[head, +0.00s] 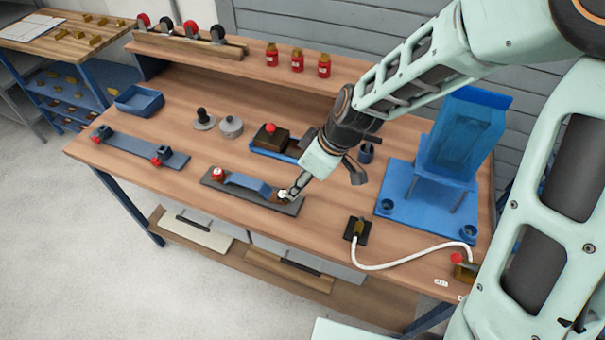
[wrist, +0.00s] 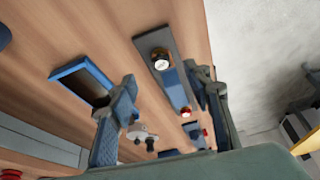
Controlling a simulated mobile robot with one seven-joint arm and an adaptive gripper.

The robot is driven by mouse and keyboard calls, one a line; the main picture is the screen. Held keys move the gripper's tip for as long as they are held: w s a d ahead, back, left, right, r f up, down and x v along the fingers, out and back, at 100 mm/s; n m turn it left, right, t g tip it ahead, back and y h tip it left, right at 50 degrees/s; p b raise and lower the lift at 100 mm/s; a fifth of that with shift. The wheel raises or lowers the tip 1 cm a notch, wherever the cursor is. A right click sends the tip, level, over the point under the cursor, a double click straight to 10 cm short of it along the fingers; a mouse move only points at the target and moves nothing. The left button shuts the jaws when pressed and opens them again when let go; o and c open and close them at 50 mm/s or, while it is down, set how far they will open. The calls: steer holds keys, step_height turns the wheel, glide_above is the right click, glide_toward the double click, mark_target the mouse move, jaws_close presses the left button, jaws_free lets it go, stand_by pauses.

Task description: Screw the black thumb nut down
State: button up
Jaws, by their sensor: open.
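A dark plate (head: 210,183) on the bench carries a long blue part (head: 247,184). A red-topped knob (head: 218,173) is at its left end, and a small pale-topped fitting (head: 283,194) with a brown base is at its right end. In the wrist view this fitting (wrist: 160,59) has a bright white top and dark ring; I cannot tell whether it is the black thumb nut. A black knob (head: 202,115) stands upright on a grey disc farther back. My gripper (head: 292,191) is close to the fitting, its contact unclear. In the wrist view my gripper (wrist: 162,108) is open, with nothing between its fingers.
A blue tray with a dark block (head: 271,137) stands behind the plate. A blue stand (head: 410,195) and a white cable (head: 410,262) are to the right. A long bar with red clamps (head: 138,150) lies left. The bench in front of the plate is clear.

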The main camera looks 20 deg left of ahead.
mark_target(283, 196)
steer(key=x, duration=0.9)
steer(key=c, duration=1.2)
steer(key=o, duration=0.7)
steer(key=shift+m, duration=0.3)
steer(key=shift+c, duration=0.2)
steer(key=o, duration=0.5)
steer(key=shift+o, duration=0.8)
steer(key=shift+o, duration=1.4)
